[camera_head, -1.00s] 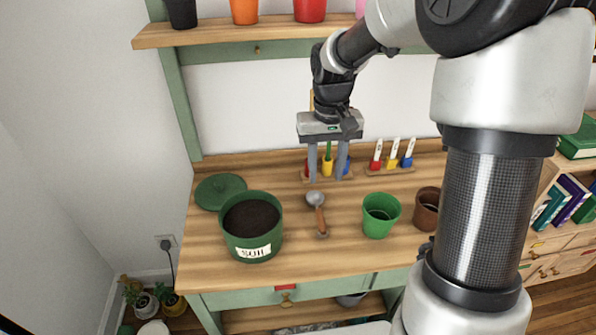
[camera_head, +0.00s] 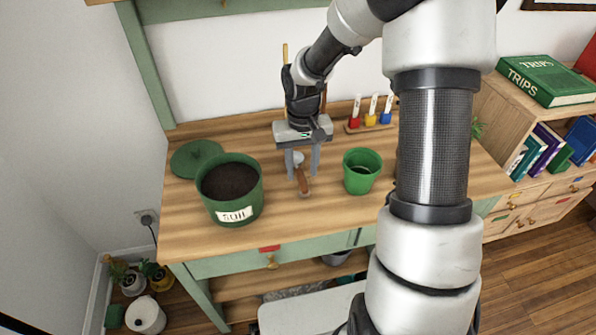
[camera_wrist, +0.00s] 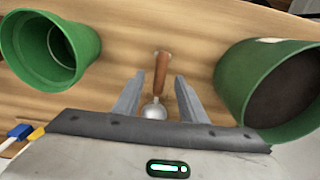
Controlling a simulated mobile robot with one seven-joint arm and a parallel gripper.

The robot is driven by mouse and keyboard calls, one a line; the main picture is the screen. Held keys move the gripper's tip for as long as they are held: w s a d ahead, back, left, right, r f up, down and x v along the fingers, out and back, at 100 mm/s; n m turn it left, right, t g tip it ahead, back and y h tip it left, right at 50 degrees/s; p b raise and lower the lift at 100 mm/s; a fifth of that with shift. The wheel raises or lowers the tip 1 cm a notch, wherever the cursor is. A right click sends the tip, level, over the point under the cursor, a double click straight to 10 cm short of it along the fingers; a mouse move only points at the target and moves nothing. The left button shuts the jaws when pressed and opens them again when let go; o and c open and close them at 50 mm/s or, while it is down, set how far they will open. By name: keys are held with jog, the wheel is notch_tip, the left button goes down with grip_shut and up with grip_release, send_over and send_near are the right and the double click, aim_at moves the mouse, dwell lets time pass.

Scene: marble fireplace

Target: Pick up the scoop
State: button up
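The scoop has a round metal bowl and a brown wooden handle. It lies on the wooden bench top between the soil pot and the empty green pot. In the head view the scoop (camera_head: 302,181) is partly hidden by my gripper (camera_head: 302,174), its handle pointing toward the front edge. In the wrist view the scoop (camera_wrist: 160,75) lies lengthwise between the fingers of my gripper (camera_wrist: 155,85), with space on both sides. My gripper is open, fingers pointing down, low over the scoop. I cannot tell how high the fingertips are above the bench.
A green pot of soil (camera_head: 232,188) stands to the left, with a green lid (camera_head: 196,158) behind it. An empty green pot (camera_head: 362,171) stands close on the right. Colored markers in a wooden holder (camera_head: 371,124) sit at the back. Bare bench lies in front.

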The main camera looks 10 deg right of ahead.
aim_at(302, 178)
notch_tip(302, 178, down, 4)
jog(key=shift+f+b, duration=0.1)
jog(key=shift+b, duration=0.3)
grip_shut()
jog(key=shift+r+p, duration=1.15)
jog(key=shift+r, duration=4)
